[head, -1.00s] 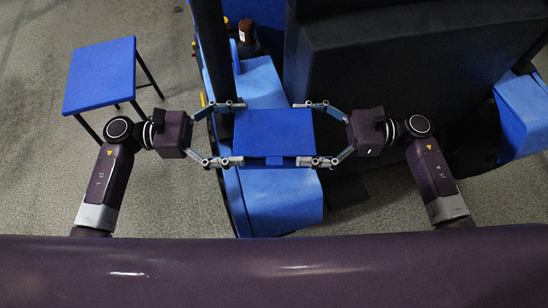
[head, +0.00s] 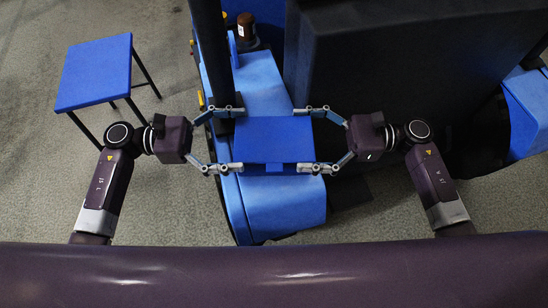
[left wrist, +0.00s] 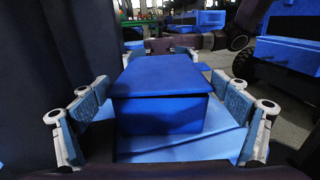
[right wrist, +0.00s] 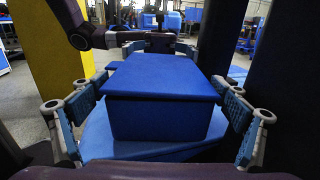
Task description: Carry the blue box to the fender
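The blue box (head: 273,138), with a flat lid, is level over the light blue fender (head: 282,205) and appears to rest on it. It also shows in the left wrist view (left wrist: 160,112) and the right wrist view (right wrist: 162,115). My left gripper (head: 236,139) is at its left end and my right gripper (head: 313,139) at its right end. Each has one finger beside the near side and one beside the far side. In the wrist views the fingers are spread, with narrow gaps to the box. The underside of the box is hidden.
A dark upright post (head: 211,55) stands just behind my left gripper. A large black block (head: 390,75) rises behind my right gripper. A brown bottle (head: 246,24) is at the back. A blue stool (head: 96,72) stands left on open floor.

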